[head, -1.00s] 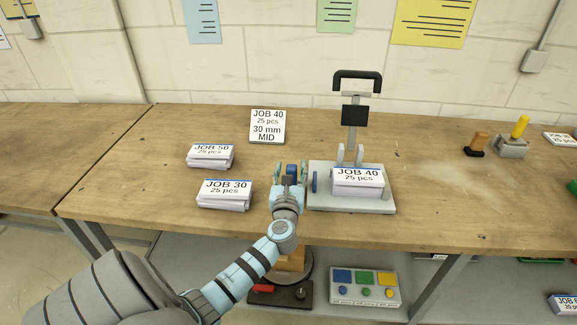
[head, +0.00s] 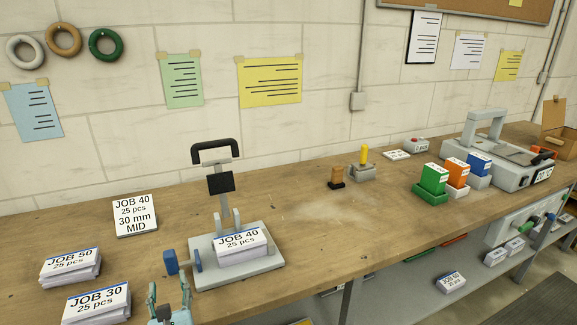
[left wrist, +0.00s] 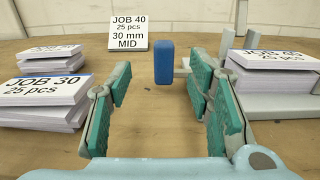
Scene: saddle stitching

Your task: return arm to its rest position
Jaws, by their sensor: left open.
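My left gripper (head: 170,290) is open and empty at the bottom edge of the head view, on the near side of the grey stapler (head: 245,270). Its spread green-padded fingers also show in the left wrist view (left wrist: 161,82). The stapler's blue knob (head: 170,262) stands ahead of the fingers, seen through the gap between them in the left wrist view (left wrist: 163,62) and apart from them. The JOB 40 stack (head: 241,244) sits on the stapler base. My right gripper is not in view.
The JOB 50 stack (head: 70,265) and JOB 30 stack (head: 97,303) lie left of the gripper. The JOB 40 30 mm MID card (head: 135,216) stands behind. Green, orange and blue holders and a grey machine (head: 500,160) stand at right.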

